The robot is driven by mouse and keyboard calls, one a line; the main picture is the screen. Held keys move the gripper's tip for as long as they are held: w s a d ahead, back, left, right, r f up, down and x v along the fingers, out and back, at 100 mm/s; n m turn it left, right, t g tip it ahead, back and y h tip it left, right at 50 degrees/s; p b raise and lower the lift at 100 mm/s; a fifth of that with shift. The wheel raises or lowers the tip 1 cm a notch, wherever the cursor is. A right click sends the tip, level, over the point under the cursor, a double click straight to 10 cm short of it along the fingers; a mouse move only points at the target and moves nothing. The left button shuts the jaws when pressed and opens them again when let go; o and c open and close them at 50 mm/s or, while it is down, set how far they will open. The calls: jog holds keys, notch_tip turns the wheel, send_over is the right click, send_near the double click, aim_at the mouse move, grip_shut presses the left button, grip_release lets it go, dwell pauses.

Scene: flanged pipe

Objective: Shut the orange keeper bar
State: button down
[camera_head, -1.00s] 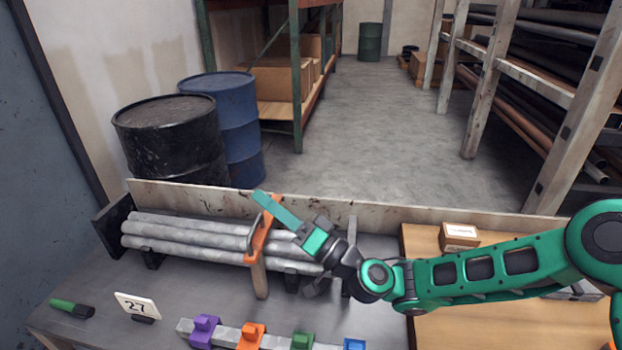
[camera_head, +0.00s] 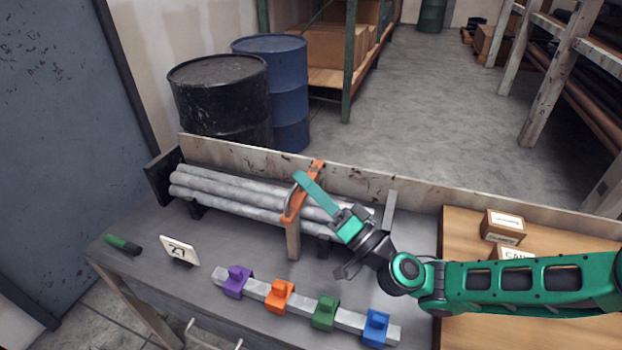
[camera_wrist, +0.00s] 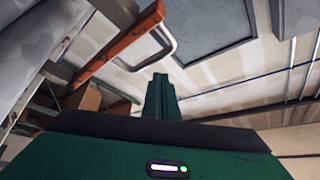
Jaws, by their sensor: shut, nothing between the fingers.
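The orange keeper bar (camera_head: 312,180) lies across the bundle of grey pipes (camera_head: 222,197), from the back board towards a post (camera_head: 293,242) at the front. Its near end appears at the post's top; I cannot tell whether it is fully seated. A grey loop handle (camera_head: 296,190) is on the bar. The wrist view shows the bar (camera_wrist: 118,45) and handle (camera_wrist: 166,45) ahead and left of my fingers. My gripper (camera_head: 299,176) is shut and empty. Its long green fingers reach across the bar near the handle; contact is unclear.
Purple (camera_head: 237,282), orange (camera_head: 279,296), green (camera_head: 324,313) and blue (camera_head: 376,327) clamps sit on a front rail. A number card (camera_head: 178,250) and green-handled tool (camera_head: 122,244) lie left. Small boxes (camera_head: 503,226) stand right. A low back board (camera_head: 415,197) edges the bench.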

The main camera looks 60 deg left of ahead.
jog(key=w+d+f, duration=0.1)
jog(key=w+d, duration=0.4)
jog(key=d, duration=0.9)
jog(key=shift+w, duration=0.2)
jog(key=shift+f, duration=0.1)
